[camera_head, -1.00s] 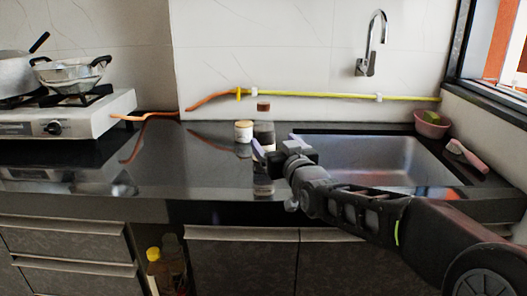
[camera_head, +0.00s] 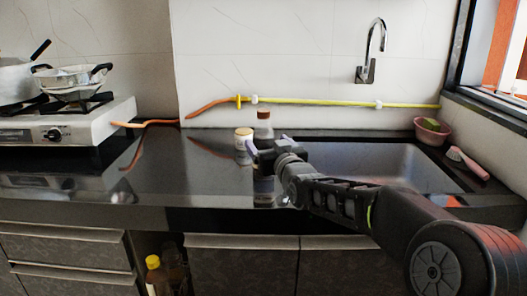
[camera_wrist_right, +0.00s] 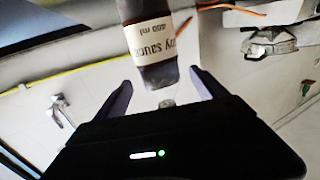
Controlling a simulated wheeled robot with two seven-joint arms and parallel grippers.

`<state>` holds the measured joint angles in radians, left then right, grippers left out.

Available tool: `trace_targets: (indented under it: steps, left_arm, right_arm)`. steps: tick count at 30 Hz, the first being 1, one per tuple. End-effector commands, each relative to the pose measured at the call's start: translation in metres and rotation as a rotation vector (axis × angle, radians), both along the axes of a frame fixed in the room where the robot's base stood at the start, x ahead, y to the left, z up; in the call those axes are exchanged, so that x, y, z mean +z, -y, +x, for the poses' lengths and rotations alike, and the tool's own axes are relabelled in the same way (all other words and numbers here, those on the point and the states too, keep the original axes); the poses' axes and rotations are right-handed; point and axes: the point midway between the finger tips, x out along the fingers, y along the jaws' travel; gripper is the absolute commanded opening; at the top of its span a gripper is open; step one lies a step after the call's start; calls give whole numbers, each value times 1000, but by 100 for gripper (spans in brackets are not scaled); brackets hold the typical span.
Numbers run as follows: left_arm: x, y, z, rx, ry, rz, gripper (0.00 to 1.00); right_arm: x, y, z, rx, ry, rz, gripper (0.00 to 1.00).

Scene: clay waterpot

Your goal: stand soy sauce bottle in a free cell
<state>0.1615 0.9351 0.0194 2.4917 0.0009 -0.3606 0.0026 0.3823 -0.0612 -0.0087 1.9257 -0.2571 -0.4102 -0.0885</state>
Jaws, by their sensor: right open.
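The soy sauce bottle (camera_head: 264,130) stands upright on the dark counter, with a reddish-brown cap. My right gripper (camera_head: 252,150) is in front of it and hides its lower part in the head view. My left gripper is not in view. No cells can be made out in these views.
The sink (camera_head: 385,165) is to the right, the stove (camera_head: 65,125) at far left. Bottles, one yellow-capped (camera_head: 153,262), stand in an opening below the counter. The counter between stove and jar is clear.

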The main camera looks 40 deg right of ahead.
Motion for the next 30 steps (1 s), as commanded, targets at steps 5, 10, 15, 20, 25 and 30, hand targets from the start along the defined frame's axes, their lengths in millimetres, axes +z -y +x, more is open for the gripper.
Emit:
trace_targets:
  steps: [5, 10, 15, 20, 25, 30]
  left_arm:
    - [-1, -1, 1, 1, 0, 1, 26]
    - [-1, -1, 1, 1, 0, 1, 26]
    - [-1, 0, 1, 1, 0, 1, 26]
    - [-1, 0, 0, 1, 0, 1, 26]
    - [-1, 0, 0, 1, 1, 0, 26]
    - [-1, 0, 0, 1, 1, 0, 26]
  right_arm:
    - [-1, 7, 21, 0, -2, 1, 82]
    - [0, 8, 23, 0, 0, 0, 82]
    - [0, 7, 23, 0, 0, 0, 82]
    - [0, 7, 23, 0, 0, 0, 82]
    - [0, 7, 23, 0, 0, 0, 79]
    - [0, 7, 23, 0, 0, 0, 65]
